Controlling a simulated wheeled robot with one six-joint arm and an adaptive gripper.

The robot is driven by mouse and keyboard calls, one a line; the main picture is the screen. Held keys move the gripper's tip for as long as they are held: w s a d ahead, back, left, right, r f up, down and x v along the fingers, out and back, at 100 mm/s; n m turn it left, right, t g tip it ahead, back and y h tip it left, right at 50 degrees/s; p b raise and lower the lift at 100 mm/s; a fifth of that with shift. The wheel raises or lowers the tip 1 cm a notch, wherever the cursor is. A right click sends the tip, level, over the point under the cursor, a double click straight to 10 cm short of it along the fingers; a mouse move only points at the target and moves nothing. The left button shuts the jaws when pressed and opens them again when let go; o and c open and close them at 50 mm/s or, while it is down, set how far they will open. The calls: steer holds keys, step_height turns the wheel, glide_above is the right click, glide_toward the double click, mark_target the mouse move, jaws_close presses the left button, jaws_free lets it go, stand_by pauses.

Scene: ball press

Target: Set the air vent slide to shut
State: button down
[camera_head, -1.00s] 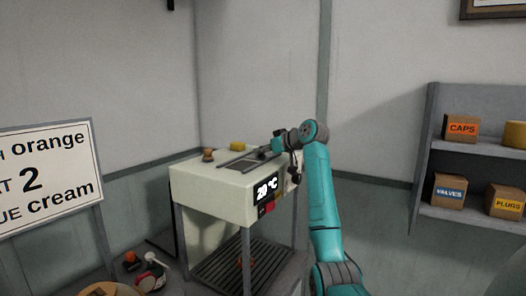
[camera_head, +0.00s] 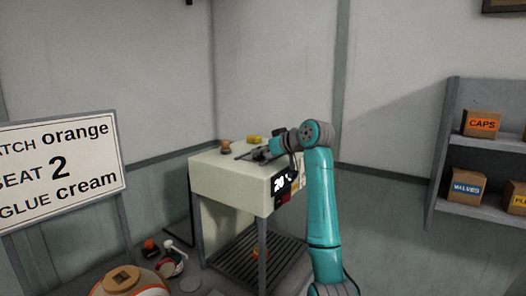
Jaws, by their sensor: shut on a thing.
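The pale press cabinet (camera_head: 232,177) stands on legs at the centre, with a temperature display (camera_head: 279,184) on its front. A dark vent area with thin rails (camera_head: 247,154) is on its top; most of it is hidden by my gripper. My gripper (camera_head: 263,155) is low over the cabinet top, reaching in from the right, and is shut on the air vent slide there. The fingertips and the slide are small and dark, so the slide's exact position along its rails cannot be told.
A yellow block (camera_head: 254,139) and a brown knob (camera_head: 225,147) are on the cabinet top. A sign (camera_head: 60,168) stands at left. A round orange-and-white thing (camera_head: 146,283) is at lower left. Shelves with boxes (camera_head: 467,187) are at right.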

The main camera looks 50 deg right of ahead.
steer(key=c, duration=0.9)
jaws_free()
steer(key=shift+a, duration=0.3)
steer(key=shift+c, duration=0.2)
steer(key=shift+s+r, duration=0.2)
steer(key=shift+s, duration=0.3)
steer(key=v, duration=1)
steer(key=shift+s+r, duration=0.15)
steer(key=shift+s, duration=0.25)
